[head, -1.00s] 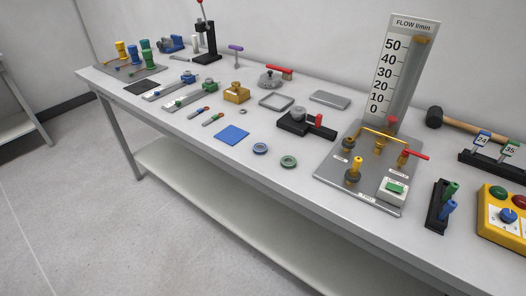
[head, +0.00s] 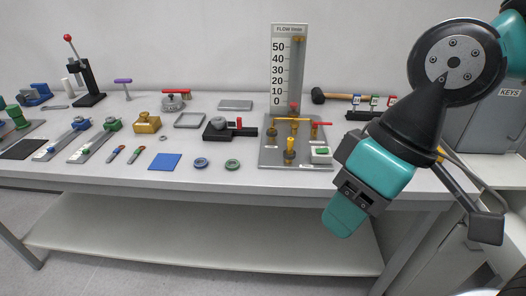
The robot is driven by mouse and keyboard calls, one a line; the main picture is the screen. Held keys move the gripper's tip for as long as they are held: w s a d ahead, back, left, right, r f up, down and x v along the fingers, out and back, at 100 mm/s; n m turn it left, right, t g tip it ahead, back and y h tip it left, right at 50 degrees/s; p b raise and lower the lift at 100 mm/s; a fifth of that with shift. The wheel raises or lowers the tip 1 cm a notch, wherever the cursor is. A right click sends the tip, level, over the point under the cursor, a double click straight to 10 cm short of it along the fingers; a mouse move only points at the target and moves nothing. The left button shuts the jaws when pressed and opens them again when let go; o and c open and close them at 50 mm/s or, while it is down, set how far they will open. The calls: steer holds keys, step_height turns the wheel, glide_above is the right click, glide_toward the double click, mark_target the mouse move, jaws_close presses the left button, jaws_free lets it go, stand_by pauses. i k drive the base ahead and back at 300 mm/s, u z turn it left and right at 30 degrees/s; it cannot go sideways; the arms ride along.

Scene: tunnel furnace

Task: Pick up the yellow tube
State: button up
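A thin yellow tube (head: 293,120) runs horizontally, a little above the grey flow-meter board, in front of the tall scale marked FLOW l/min. It is small here, and brass-coloured fittings stand beside and below it. My gripper (head: 363,192), teal and black, hangs at the right, in front of the bench's front edge and right of the board. It is well apart from the tube. The angle does not show clearly whether its fingers are apart, and I see nothing held in it.
The flow board (head: 270,159) also carries a red-handled valve (head: 320,124) and a green button box (head: 320,154). A black clamp (head: 218,131) stands to its left, with a blue square (head: 165,161) and two rings in front. A mallet (head: 318,96) lies behind. My arm hides the bench's right part.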

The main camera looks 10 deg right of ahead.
mark_target(290, 140)
steer(key=u, duration=0.55)
steer(key=k, duration=0.65)
steer(key=u, duration=0.85)
steer(key=i, duration=0.7)
steer(key=z, duration=0.6)
steer(key=i, duration=0.65)
steer(key=z, duration=0.75)
